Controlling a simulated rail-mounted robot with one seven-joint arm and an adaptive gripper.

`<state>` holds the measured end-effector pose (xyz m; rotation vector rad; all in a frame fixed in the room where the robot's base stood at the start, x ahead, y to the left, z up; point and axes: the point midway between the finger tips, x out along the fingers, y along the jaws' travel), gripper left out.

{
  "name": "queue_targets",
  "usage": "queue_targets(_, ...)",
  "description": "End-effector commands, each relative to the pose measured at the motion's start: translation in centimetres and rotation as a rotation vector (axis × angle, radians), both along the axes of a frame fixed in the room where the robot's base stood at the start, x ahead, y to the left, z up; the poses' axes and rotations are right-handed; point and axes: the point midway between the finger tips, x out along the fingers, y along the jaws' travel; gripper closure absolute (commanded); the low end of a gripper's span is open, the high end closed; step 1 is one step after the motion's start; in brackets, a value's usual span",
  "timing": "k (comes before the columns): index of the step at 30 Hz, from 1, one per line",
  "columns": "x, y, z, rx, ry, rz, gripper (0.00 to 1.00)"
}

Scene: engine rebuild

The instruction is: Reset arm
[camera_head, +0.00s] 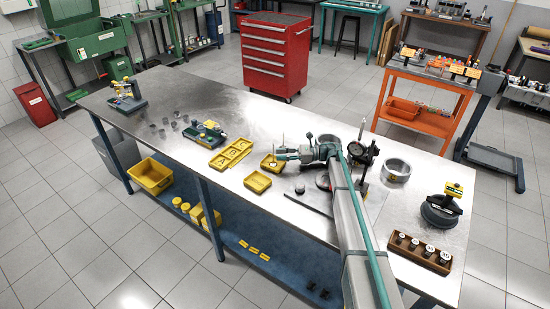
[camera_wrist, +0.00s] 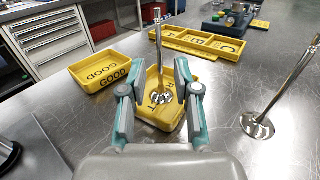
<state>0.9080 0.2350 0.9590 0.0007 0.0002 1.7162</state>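My gripper (camera_wrist: 159,72) is open, with its two fingers well apart. In the head view my gripper (camera_head: 279,154) is low over the bench, beside the small yellow trays. A metal valve (camera_wrist: 158,42) stands stem up in a yellow tray (camera_wrist: 150,119) ahead of the fingers. Its stem shows in the gap between them, and neither finger appears to touch it. A second valve (camera_wrist: 258,125) stands head down on the bench to the right, its stem leaning right. A yellow tray marked GOOD (camera_wrist: 93,82) is on the left and looks empty.
A red tool cabinet (camera_head: 277,52) stands behind.

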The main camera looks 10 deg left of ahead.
Motion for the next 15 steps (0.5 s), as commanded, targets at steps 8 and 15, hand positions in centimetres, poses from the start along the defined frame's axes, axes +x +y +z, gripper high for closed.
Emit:
queue_targets(8,0.3,-1.9,0.0,0.0,-0.001,0.001,0.69)
queue_targets(15,0.3,-1.9,0.1,0.0,-0.001,0.001,0.69)
